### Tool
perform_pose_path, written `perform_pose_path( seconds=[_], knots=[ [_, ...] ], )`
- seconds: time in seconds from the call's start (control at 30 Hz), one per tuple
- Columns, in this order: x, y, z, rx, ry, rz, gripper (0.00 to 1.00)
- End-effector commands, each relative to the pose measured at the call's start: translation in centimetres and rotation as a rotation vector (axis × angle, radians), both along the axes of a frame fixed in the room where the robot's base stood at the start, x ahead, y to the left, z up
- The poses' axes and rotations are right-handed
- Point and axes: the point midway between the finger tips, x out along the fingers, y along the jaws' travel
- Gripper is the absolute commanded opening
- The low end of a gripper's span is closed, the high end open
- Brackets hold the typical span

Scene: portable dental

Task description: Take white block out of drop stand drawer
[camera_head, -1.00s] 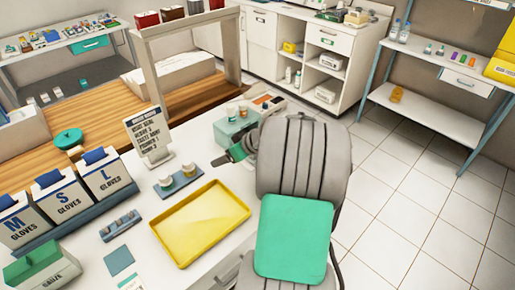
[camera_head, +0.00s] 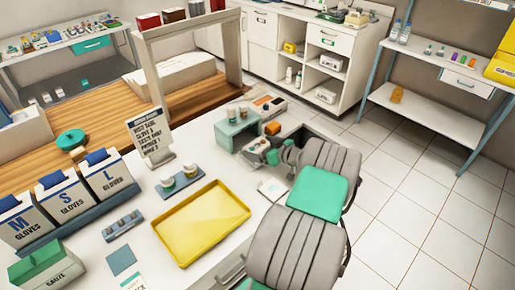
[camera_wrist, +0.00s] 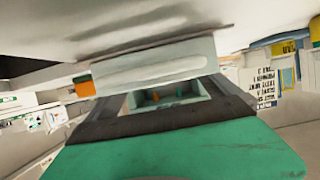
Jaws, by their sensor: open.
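The drop stand (camera_head: 236,131) is a small pale teal box with white bottles on its top, at the back right of the white counter. My gripper (camera_head: 270,153) is open, low over the counter just right of the stand. In the wrist view a pale, long block-like piece (camera_wrist: 150,70) lies straight ahead across the dark finger parts. Behind its lower edge a small recess (camera_wrist: 170,97) shows orange and teal bits. I cannot tell whether this piece is the white block or part of the drawer. No white block can be made out in the head view.
An orange block (camera_head: 272,128) sits right of the stand. Two jars on a blue holder (camera_head: 181,185), a sign (camera_head: 149,133) and a yellow tray (camera_head: 202,222) stand left and in front. A flat white pad (camera_head: 272,190) lies near my arm. White tiled floor is free at right.

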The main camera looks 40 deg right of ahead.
Motion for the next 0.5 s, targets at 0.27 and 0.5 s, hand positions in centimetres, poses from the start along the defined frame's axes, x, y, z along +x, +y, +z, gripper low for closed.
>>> perform_pose_path(
  seconds=[0.27,0.5],
  knots=[
    [-0.03,0.01,0.00,0.000,0.001,0.000,0.83],
    [-0.04,0.02,0.02,0.000,0.001,0.000,0.63]
  ],
)
